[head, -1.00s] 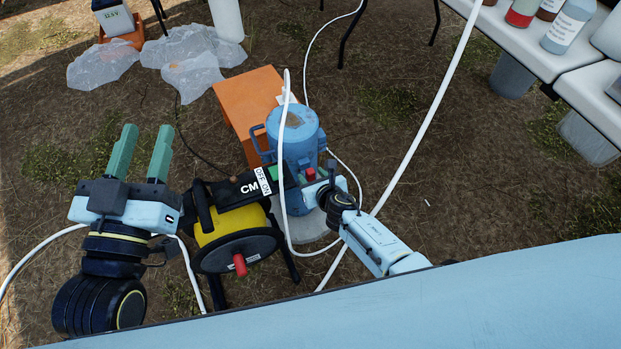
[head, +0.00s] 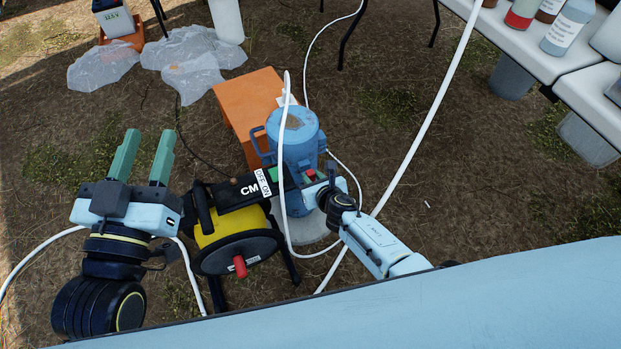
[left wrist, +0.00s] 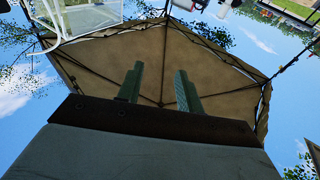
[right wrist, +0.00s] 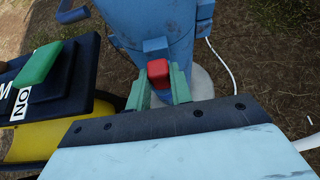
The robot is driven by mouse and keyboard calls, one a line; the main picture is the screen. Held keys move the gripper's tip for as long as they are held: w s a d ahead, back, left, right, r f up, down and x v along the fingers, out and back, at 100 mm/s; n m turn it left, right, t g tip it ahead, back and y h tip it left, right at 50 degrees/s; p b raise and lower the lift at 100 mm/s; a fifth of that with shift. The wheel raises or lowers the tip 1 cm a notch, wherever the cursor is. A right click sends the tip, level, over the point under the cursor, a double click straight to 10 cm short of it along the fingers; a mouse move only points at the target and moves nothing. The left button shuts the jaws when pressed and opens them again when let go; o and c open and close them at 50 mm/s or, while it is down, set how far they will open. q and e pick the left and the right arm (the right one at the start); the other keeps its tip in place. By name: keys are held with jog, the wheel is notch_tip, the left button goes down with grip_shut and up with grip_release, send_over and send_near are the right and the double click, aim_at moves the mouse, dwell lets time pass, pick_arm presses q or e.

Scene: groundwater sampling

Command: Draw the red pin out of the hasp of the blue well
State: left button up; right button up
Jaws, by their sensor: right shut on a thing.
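The blue well (head: 300,150) stands on a pale round base, right of the black and yellow reel. In the right wrist view the blue well (right wrist: 150,25) fills the top middle. The red pin (right wrist: 159,72) shows its red head between my right fingers, against the well's side; its shank and the hasp are hidden. My right gripper (right wrist: 158,88) is shut on the red pin. In the head view the red pin (head: 310,174) is a small red spot by my right gripper (head: 303,180). My left gripper (head: 143,152) is open and empty, raised, fingers apart (left wrist: 160,85).
A yellow and black reel (head: 235,235) with a red knob stands close left of the well, near my right gripper. An orange box (head: 243,100) is behind the well. A white hose (head: 425,125) crosses nearby. White tables (head: 520,50) stand at upper right.

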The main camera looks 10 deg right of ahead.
pick_arm(q)
jog(key=s+a+f+g+y+p, duration=0.2)
jog(key=s+a+f+g, duration=0.1)
jog(key=f, duration=0.4)
jog(key=s+a+f+g+y+p, duration=0.2)
jog(key=s+f+g+p, duration=0.1)
jog(key=s+f+g, duration=0.2)
jog(key=s+a+f+n+g+y+p, duration=0.1)
jog(key=s+a+f+g+p, duration=0.1)
jog(key=f+g, duration=0.6)
jog(key=shift+s+a+f+y+p, duration=0.4)
jog(key=shift+s+a+f, duration=0.45)
jog(key=shift+s+f, duration=0.3)
dwell(4.0)
dwell(0.5)
